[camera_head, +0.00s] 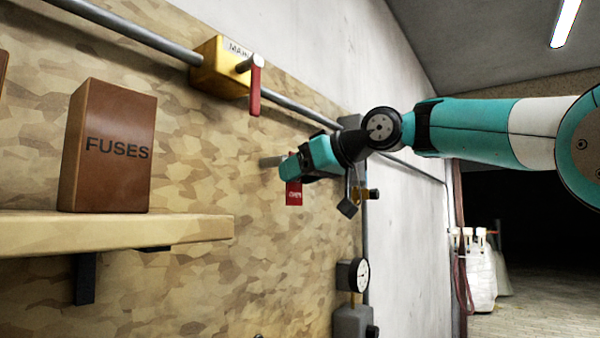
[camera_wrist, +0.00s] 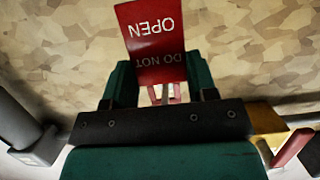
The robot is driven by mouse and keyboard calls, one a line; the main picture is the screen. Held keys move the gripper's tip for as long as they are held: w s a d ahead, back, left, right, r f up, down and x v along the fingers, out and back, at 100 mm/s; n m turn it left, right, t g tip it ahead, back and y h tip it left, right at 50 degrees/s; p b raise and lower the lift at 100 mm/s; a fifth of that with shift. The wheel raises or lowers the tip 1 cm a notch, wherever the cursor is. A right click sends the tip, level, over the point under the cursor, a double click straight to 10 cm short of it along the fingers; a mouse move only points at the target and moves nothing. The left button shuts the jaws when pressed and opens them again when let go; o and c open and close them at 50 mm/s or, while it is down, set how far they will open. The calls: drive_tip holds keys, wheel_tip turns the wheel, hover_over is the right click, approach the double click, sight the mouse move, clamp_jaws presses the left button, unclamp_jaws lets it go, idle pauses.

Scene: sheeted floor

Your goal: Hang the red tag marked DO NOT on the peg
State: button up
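The red tag (camera_head: 294,194) hangs below my gripper (camera_head: 296,170) in the head view, close to the wooden board. In the wrist view the tag (camera_wrist: 155,40) appears upside down, its white words OPEN and DO NOT readable. It sits between the two green fingers of my gripper (camera_wrist: 160,82), which look closed against its sides. My gripper hides part of that area. I cannot tell whether tag and peg touch.
A yellow MAIN box (camera_head: 220,70) with a red lever (camera_head: 255,90) sits on a grey pipe above. A dark padlock (camera_head: 347,208) hangs right of my gripper. A gauge (camera_head: 352,275) is below. A brown FUSES box (camera_head: 110,147) stands on a shelf (camera_head: 110,233) at left.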

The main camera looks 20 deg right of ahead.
drive_tip(key=o, duration=0.5)
drive_tip(key=v, duration=1.7)
drive_tip(key=shift+s+d+r, duration=0.1)
drive_tip(key=shift+s, duration=0.1)
